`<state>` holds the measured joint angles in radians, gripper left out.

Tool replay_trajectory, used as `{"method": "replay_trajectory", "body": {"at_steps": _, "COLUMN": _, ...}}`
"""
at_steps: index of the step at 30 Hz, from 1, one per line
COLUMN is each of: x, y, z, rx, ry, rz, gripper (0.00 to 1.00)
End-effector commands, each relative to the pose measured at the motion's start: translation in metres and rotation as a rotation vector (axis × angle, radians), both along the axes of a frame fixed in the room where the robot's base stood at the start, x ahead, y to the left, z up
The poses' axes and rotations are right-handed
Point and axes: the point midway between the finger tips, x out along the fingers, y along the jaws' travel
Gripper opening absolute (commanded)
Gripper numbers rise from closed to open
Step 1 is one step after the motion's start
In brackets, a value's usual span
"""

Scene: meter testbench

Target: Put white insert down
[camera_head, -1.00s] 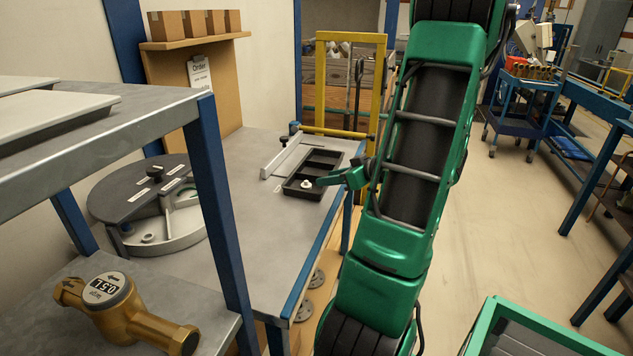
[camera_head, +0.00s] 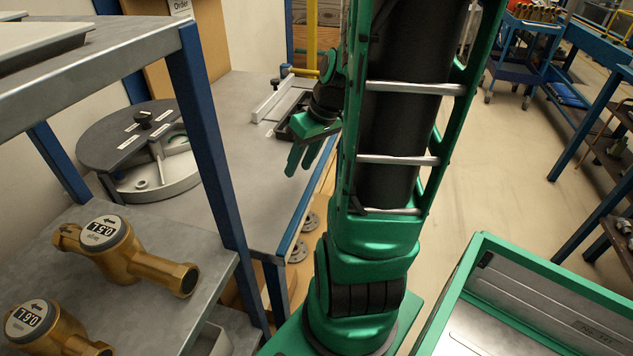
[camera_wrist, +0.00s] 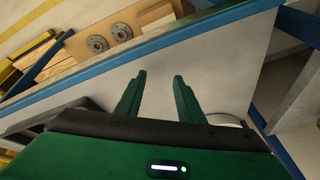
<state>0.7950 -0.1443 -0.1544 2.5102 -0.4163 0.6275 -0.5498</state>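My gripper (camera_head: 299,170) points down over the grey bench top (camera_head: 232,110), near its front edge, with its two green fingers apart. In the wrist view the gripper (camera_wrist: 158,78) is open, with nothing between the fingers, only bare bench top beyond them. The white insert cannot be made out in either current view.
A round grey fixture with a dark half lid (camera_head: 125,135) stands at the bench's left. Brass meters (camera_head: 125,255) lie on the shelf in front, beside a blue post (camera_head: 210,150). A green-rimmed container (camera_head: 470,262) is at lower right.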

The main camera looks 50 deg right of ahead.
Motion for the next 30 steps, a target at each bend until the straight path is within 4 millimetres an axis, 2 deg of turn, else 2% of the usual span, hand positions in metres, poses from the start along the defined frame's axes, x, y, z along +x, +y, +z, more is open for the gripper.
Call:
{"method": "replay_trajectory", "body": {"at_steps": 1, "x": -0.007, "y": 0.011, "z": 0.005, "rx": -0.008, "ry": 0.037, "rz": -0.012, "gripper": 0.34}}
{"method": "replay_trajectory", "body": {"at_steps": 6, "x": -0.042, "y": 0.036, "z": 0.017, "rx": -0.025, "ry": 0.177, "rz": -0.128, "gripper": 0.34}}
{"method": "replay_trajectory", "body": {"at_steps": 15, "x": -0.100, "y": 0.064, "z": 0.038, "rx": -0.044, "ry": 0.330, "rz": -0.353, "gripper": 0.34}}
{"method": "replay_trajectory", "body": {"at_steps": 21, "x": -0.114, "y": 0.069, "z": 0.042, "rx": -0.044, "ry": 0.362, "rz": -0.418, "gripper": 0.34}}
{"method": "replay_trajectory", "body": {"at_steps": 30, "x": -0.115, "y": 0.068, "z": 0.042, "rx": -0.045, "ry": 0.364, "rz": -0.422, "gripper": 0.34}}
